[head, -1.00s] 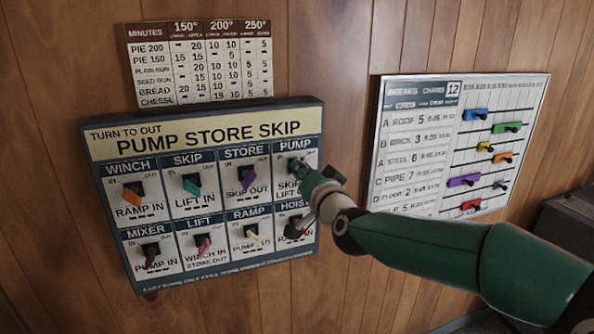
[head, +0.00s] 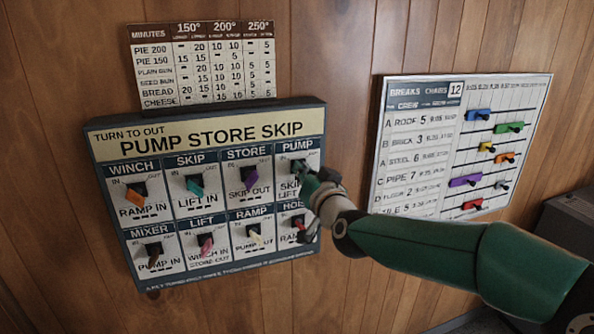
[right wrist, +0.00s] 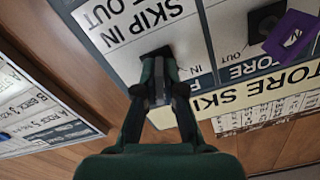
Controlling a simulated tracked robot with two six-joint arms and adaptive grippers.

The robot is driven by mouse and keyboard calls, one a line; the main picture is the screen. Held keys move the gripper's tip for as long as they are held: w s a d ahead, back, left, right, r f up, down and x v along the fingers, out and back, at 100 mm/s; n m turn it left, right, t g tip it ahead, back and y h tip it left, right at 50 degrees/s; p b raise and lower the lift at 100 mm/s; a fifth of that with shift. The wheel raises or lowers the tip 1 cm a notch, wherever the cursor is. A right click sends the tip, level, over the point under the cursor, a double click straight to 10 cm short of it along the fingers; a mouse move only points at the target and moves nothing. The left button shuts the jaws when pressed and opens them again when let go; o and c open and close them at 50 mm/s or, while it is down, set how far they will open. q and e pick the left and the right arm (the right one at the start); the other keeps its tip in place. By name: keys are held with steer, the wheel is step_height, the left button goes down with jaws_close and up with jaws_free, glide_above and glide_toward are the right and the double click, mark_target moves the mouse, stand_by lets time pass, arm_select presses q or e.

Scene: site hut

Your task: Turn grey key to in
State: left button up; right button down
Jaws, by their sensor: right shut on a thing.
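The grey key (right wrist: 158,92) sits in the PUMP switch at the top right of the key board (head: 205,270). My right gripper (head: 304,172) reaches the PUMP switch from the right. In the right wrist view my right gripper (right wrist: 159,82) is shut on the grey key, and its fingers cover much of it. The board is upside down there, and the IN mark lies right of the key. The key's exact angle is hard to tell. My left gripper is not in view.
Other keys are close by: a purple key (head: 249,179) at STORE, a cream key (head: 255,236) at RAMP and a reddish key (head: 300,223) at HOIST. A chart with coloured sliders (head: 425,137) hangs right of the board. A minutes chart (head: 190,75) hangs above.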

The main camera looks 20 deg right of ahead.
steer(key=n+p, duration=0.1)
steer(key=n, duration=0.2)
steer(key=r+n+p, duration=0.1)
steer(key=n, duration=0.2)
steer(key=shift+r, duration=0.15)
steer(key=n+p, duration=0.1)
steer(key=n, duration=0.3)
steer(key=shift+a+n, duration=0.1)
steer(key=shift+n, duration=0.2)
steer(key=shift+a+n, duration=0.1)
steer(key=shift+n, duration=0.8)
steer(key=c, duration=1.3)
jaws_free()
steer(key=shift+s+a+f, duration=0.15)
steer(key=shift+a+f, duration=0.05)
steer(key=shift+d+f, duration=0.1)
steer(key=shift+f, duration=0.15)
steer(key=s, duration=1.1)
steer(key=shift+s+d, duration=0.25)
steer(key=shift+s, duration=0.15)
